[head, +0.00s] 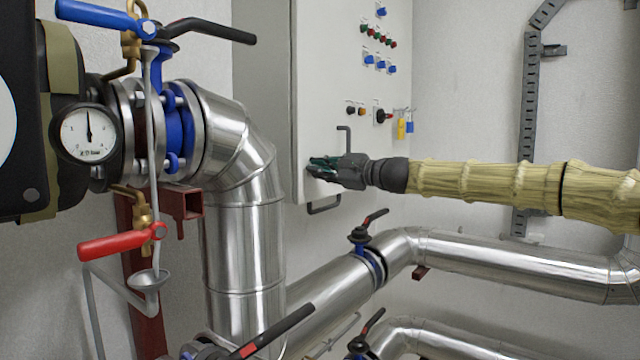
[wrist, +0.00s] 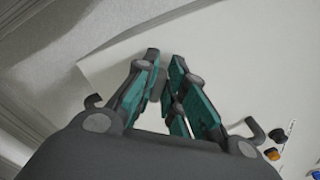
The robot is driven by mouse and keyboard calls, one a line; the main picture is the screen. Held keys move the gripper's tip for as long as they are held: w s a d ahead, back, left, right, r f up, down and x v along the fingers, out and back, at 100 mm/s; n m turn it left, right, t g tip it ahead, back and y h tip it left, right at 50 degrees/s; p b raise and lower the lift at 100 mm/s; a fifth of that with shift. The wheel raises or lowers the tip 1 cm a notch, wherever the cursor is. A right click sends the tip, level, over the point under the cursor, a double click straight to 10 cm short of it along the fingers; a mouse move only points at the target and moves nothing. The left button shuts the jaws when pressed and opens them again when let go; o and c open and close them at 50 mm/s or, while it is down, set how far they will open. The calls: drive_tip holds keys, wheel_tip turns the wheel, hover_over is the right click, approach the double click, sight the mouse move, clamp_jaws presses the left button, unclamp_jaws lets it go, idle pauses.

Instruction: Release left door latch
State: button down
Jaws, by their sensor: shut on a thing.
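The white cabinet door (head: 330,60) is at the centre of the head view and also fills much of the wrist view (wrist: 225,60). My gripper (head: 318,168) reaches in from the right to the door's lower left part. In the wrist view, its green-padded fingers (wrist: 164,72) are closed around a small grey piece (wrist: 157,86), which looks like the left door latch. The latch is mostly hidden between the fingers and cannot be made out in the head view. The door looks closed.

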drive_tip(key=shift+d+f+n+b, duration=0.1)
drive_tip(key=shift+n+b, duration=1.65)
drive_tip(key=shift+n, duration=0.1)
drive_tip(key=shift+f+n+b, duration=0.1)
drive_tip(key=shift+n+b, duration=1.6)
drive_tip(key=shift+n, duration=0.15)
drive_tip(key=c, duration=1.6)
unclamp_jaws()
drive_tip(key=shift+o, duration=0.6)
drive_tip(key=shift+f, duration=0.1)
drive_tip(key=v, duration=1.2)
